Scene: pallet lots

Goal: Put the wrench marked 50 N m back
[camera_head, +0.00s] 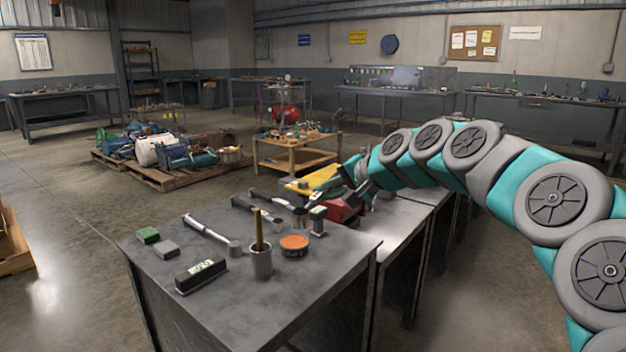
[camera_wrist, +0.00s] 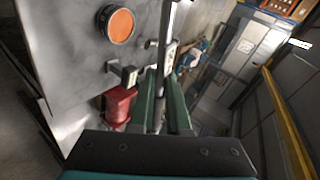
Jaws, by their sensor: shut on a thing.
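My gripper (camera_wrist: 162,88) is shut on a slim grey metal tool (camera_wrist: 168,40), which looks like a wrench. Its shaft runs out between the teal fingers in the wrist view, and its marking cannot be read. In the head view my gripper (camera_head: 345,182) is over the far right end of the near bench, and the held tool is hard to make out there. A silver wrench (camera_head: 208,230) lies on the bench.
A red object (camera_wrist: 118,105) stands beside my gripper.

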